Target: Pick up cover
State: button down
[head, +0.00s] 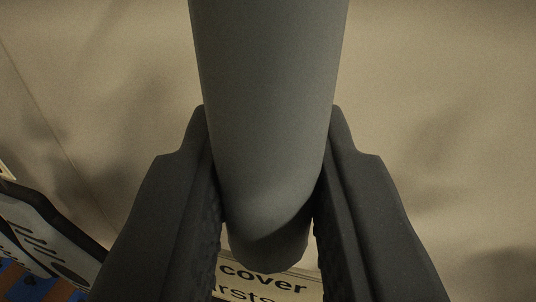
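A long smooth grey rounded piece, which looks like the cover (268,90), runs from the top edge of the head view down between my fingers. Its lower end is rounded, with a shorter grey part showing just below it. My gripper (268,125) has one dark finger on each side of the grey piece. Both fingers' inner pads appear to press against its sides. The top end of the piece is out of view.
A pale label (262,285) with the printed word "cover" shows below, partly hidden by the grey piece and the fingers. The beige surface around is otherwise clear.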

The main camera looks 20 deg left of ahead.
jog(key=shift+s, duration=0.6)
jog(key=s+r+b, duration=0.1)
jog(key=s+b, duration=0.1)
jog(key=s, duration=0.8)
